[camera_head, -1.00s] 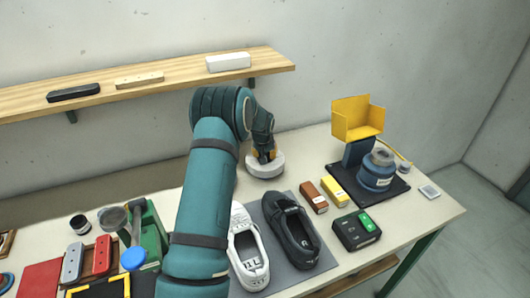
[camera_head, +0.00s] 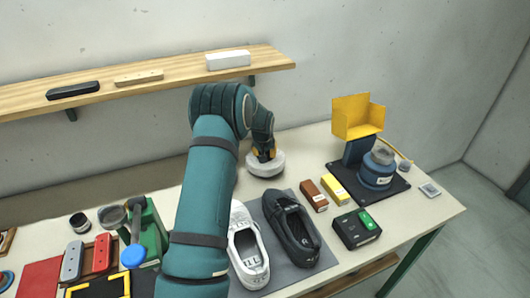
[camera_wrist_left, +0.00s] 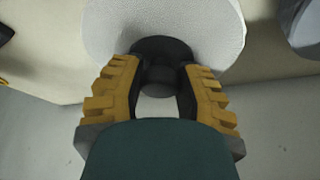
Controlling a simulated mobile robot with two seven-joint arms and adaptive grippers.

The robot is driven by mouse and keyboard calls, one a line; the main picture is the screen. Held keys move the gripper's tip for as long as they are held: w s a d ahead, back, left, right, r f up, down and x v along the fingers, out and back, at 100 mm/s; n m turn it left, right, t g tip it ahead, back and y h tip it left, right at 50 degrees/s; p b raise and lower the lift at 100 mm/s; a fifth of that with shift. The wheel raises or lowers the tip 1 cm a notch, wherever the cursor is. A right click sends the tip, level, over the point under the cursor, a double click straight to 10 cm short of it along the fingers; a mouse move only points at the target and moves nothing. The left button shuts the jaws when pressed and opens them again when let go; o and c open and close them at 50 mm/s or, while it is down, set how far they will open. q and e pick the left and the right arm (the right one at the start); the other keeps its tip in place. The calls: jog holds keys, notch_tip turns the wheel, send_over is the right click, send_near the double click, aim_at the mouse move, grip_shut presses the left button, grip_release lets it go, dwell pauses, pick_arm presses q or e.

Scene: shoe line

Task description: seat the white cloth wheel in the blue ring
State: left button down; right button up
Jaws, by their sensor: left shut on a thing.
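The white cloth wheel (camera_head: 265,168) is a thick white disc at the back middle of the table, below my left gripper (camera_head: 264,155). In the left wrist view the gripper (camera_wrist_left: 160,90) is shut on the dark hub in the middle of the wheel (camera_wrist_left: 100,28). I cannot tell whether the wheel touches the table. A round blue body (camera_head: 376,178) with a pale label and a grey top stands on a black plate (camera_head: 397,188) at the right. Another blue round thing (camera_head: 5,281) is cut off at the left edge. I cannot tell which is the blue ring. My right gripper is not in view.
A yellow hood (camera_head: 357,122) stands behind the blue body. A white shoe (camera_head: 247,258) and a black shoe (camera_head: 291,235) lie on a grey mat. Brown (camera_head: 313,197) and yellow (camera_head: 335,190) blocks and a black box (camera_head: 350,233) lie nearby. A wooden shelf (camera_head: 185,83) is on the wall.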

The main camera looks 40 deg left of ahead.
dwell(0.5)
pick_arm(q)
jog(key=shift+f+b, duration=0.6)
dwell(0.3)
jog(key=c, duration=1)
grip_release()
jog(key=shift+p+v, duration=2.6)
jog(key=shift+v, duration=2.95)
